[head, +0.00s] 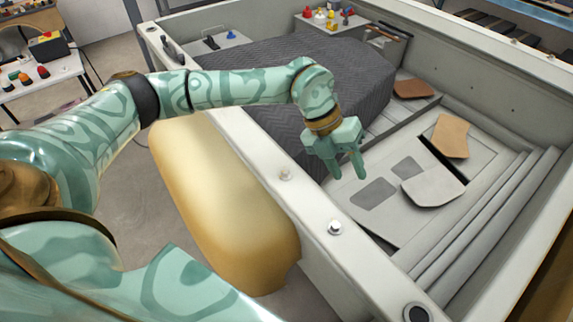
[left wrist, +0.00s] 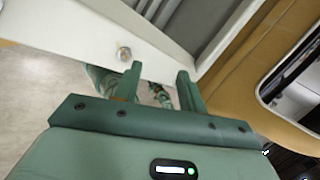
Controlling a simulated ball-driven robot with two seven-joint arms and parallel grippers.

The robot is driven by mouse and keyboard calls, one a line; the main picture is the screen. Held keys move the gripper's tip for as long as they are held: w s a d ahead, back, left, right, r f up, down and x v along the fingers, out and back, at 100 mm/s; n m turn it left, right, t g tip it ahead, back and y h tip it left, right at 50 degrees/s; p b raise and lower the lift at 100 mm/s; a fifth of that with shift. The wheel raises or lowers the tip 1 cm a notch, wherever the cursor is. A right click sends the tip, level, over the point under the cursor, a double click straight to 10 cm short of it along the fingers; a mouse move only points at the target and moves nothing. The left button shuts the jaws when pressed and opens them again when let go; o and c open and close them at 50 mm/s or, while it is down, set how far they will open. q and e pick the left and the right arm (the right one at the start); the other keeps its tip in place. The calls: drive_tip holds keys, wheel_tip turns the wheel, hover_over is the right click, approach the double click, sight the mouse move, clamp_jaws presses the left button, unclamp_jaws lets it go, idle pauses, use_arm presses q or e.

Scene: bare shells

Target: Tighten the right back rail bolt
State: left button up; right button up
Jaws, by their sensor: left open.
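The pale rail (head: 262,150) runs diagonally through the head view, with silver bolts on its top. One bolt (head: 335,228) stands up slightly on the nearer stretch; a duller one (head: 285,174) sits farther back. I cannot tell for sure which is the right back rail bolt. My left gripper (head: 347,172) is open and empty, above the inner side of the rail, fingers pointing down, apart from both bolts. In the left wrist view, the gripper (left wrist: 159,72) has its fingers spread, and a bolt head (left wrist: 124,53) shows on the rail just beyond the left finger. My right gripper is not in view.
A large tan rounded panel (head: 215,185) lies along the rail's outer side. Inside the shell are a dark quilted cover (head: 300,85), loose flat panels (head: 433,186) and grey ribs (head: 490,215). A dark round fitting (head: 417,314) sits on the near rail. A side table (head: 45,80) stands at left.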

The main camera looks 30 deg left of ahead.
sight(285, 170)
use_arm(q)
drive_tip(key=w+a+r+n+y, duration=0.1)
drive_tip(key=w+a+n+y, duration=0.15)
drive_tip(key=a, duration=0.55)
drive_tip(key=w+a+r+n+y, duration=0.15)
drive_tip(key=a+y, duration=0.25)
drive_tip(key=a, duration=0.5)
drive_tip(key=f+p, duration=0.1)
drive_tip(key=f, duration=0.9)
drive_tip(key=s+f+p, duration=0.1)
drive_tip(key=f, duration=0.4)
drive_tip(key=shift+d+f+p, duration=0.25)
drive_tip(key=shift+f+p, duration=0.1)
clamp_jaws()
